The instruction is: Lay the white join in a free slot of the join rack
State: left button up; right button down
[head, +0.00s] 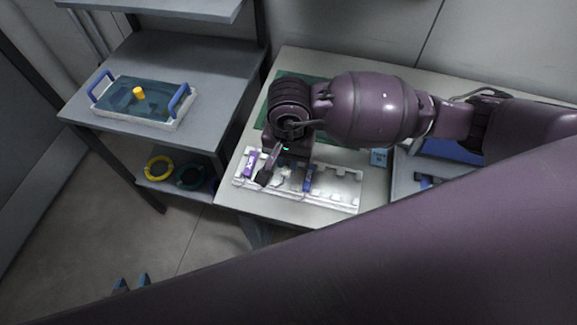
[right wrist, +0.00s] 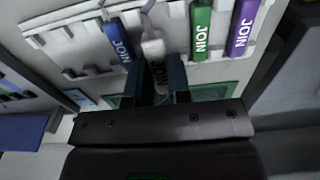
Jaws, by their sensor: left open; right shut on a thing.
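The white join (right wrist: 153,48) is between the fingers of my right gripper (right wrist: 159,80), which is shut on it. In the right wrist view it is over the white join rack (right wrist: 73,46), between the blue join (right wrist: 118,40) and the green join (right wrist: 201,30). I cannot tell whether it rests in a slot or is just above one. The purple join (right wrist: 242,26) lies beyond the green one. In the head view the rack (head: 338,188) lies along the table's front, partly hidden by my right arm. My left gripper (head: 132,284) is open and empty, low at the left.
Rack slots to the right of the blue join (head: 308,178) look empty in the head view. A green mat (head: 262,122) lies behind the rack. A tray with blue handles (head: 150,112) stands on the left shelf. A blue-lined tray (head: 405,180) is at the right.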

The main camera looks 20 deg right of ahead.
aim_at(288, 169)
notch_tip(288, 169, down, 4)
jog(key=shift+r, duration=0.1)
jog(key=shift+f, duration=0.2)
jog(key=shift+f+b, duration=0.15)
jog(key=shift+b, duration=0.2)
jog(key=c, duration=1.1)
grip_release()
